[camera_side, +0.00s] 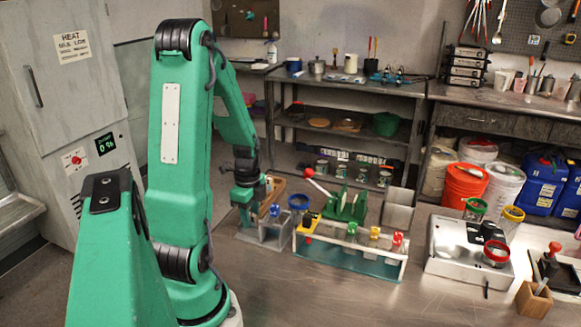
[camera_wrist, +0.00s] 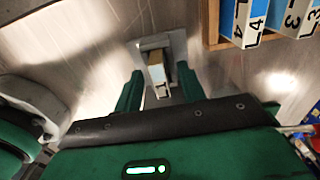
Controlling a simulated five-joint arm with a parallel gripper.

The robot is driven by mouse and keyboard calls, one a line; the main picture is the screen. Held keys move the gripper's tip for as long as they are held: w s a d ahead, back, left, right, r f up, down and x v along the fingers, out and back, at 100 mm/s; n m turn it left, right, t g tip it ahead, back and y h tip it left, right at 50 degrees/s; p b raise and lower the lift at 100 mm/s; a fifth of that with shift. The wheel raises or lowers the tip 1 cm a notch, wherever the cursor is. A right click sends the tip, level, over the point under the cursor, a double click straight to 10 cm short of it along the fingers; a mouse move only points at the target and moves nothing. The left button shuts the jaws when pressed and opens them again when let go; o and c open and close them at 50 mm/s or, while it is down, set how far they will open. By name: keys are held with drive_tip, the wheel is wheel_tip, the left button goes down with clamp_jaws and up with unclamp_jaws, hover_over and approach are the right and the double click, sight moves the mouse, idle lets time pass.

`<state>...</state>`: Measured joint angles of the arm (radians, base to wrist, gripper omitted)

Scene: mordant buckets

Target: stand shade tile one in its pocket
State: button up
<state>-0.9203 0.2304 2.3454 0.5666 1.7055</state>
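A narrow tile (camera_wrist: 157,76) with a tan face and a white end bearing a dark mark, apparently a 1 or L, stands in a grey holder (camera_wrist: 153,43) in the wrist view. My gripper (camera_wrist: 158,80) has one green finger on each side of it. Gaps show between the fingers and the tile, so the gripper looks open around it. The tile's lower part and its seating are hard to make out. In the side view my gripper (camera_side: 247,198) is low at the grey holder (camera_side: 256,238), and the tile is not clear there.
A wooden rack (camera_wrist: 214,38) with blue-and-white tiles marked 4 and 3 (camera_wrist: 291,18) is at the wrist view's upper right. In the side view, a rack of coloured-top vials (camera_side: 350,262), a blue-rimmed cup (camera_side: 298,202) and a green stand (camera_side: 345,207) are close to the right.

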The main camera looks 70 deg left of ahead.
sight(251, 214)
drive_tip(key=shift+f, duration=0.15)
drive_tip(key=shift+c, duration=0.2)
clamp_jaws()
idle(0.4)
drive_tip(key=shift+r, duration=5.05)
